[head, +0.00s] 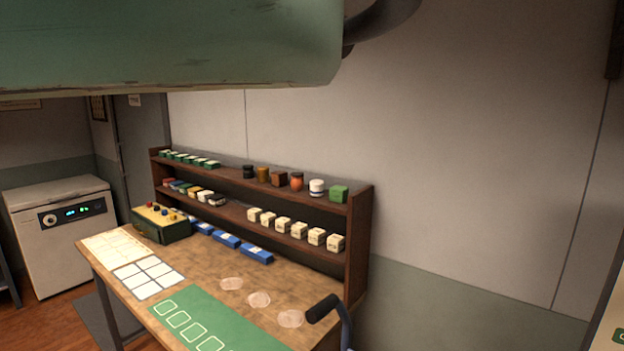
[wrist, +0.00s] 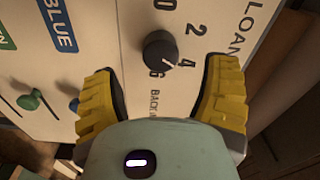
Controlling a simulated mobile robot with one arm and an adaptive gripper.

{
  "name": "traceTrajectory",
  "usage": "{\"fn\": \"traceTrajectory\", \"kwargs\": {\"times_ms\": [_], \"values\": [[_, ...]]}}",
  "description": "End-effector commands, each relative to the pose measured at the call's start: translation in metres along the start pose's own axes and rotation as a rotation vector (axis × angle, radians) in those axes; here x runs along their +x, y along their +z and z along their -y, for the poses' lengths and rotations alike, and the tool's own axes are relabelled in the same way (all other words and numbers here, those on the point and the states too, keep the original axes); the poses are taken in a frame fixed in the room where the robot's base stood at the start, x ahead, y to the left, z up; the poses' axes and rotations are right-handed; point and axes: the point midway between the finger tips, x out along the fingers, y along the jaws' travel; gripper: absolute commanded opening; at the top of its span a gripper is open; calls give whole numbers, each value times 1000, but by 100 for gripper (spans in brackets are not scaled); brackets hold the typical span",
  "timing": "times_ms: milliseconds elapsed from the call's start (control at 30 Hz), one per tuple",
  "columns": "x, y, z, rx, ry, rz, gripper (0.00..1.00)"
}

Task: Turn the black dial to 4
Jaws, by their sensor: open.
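The black dial (wrist: 160,50) is a round knob on a pale panel (wrist: 112,68) in the wrist view. The numbers 0, 2, 4 and 6 stand around it. A small light mark on its face points to the lower right, near the 4; I cannot tell if it is exactly on it. My gripper (wrist: 161,74) is open, with its yellow fingers apart to the left and right of the dial's lower side. I see no contact with the dial. I cannot pick out the dial in the head view.
Left of the dial the panel bears a blue label (wrist: 58,24), a green knob (wrist: 29,102) and a partly hidden blue knob (wrist: 74,105). In the head view, a box with coloured knobs (head: 175,231) stands on the wooden table (head: 205,262), before a loaded shelf (head: 357,240).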

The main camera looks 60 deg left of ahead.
Motion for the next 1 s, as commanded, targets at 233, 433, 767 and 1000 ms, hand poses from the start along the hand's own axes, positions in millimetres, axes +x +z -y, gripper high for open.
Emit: {"fn": "traceTrajectory", "kwargs": {"times_ms": [233, 433, 767, 1000], "values": [[-18, 2, 0, 2, -1, 5, 75], [-22, 2, 0, 1, 0, 6, 75], [-21, 0, -3, -6, 4, -13, 75], [-15, -25, -26, -103, 38, -234, 75]]}}
